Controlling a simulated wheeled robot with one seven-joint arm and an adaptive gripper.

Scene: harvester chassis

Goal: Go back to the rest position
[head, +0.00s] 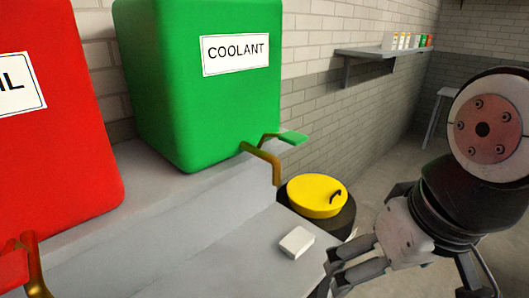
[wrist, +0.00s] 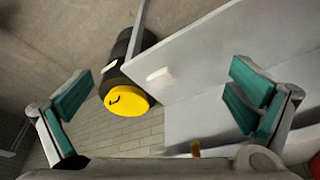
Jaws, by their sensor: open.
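My gripper (head: 335,272) is at the lower right of the head view, beside the right end of the grey bench. In the wrist view my gripper (wrist: 160,97) has its two teal-padded fingers spread wide apart with nothing between them touching the pads. A small white block (head: 297,242) lies on the bench top to the left of my gripper. The white block also shows in the wrist view (wrist: 159,77), beyond the fingers and apart from them.
A green coolant tank (head: 200,110) with a tap (head: 265,155) and a red tank (head: 60,130) stand on a raised ledge. A black drum with a yellow lid (head: 317,195) stands past the bench. A wall shelf (head: 375,52) holds small items. Open floor lies at the right.

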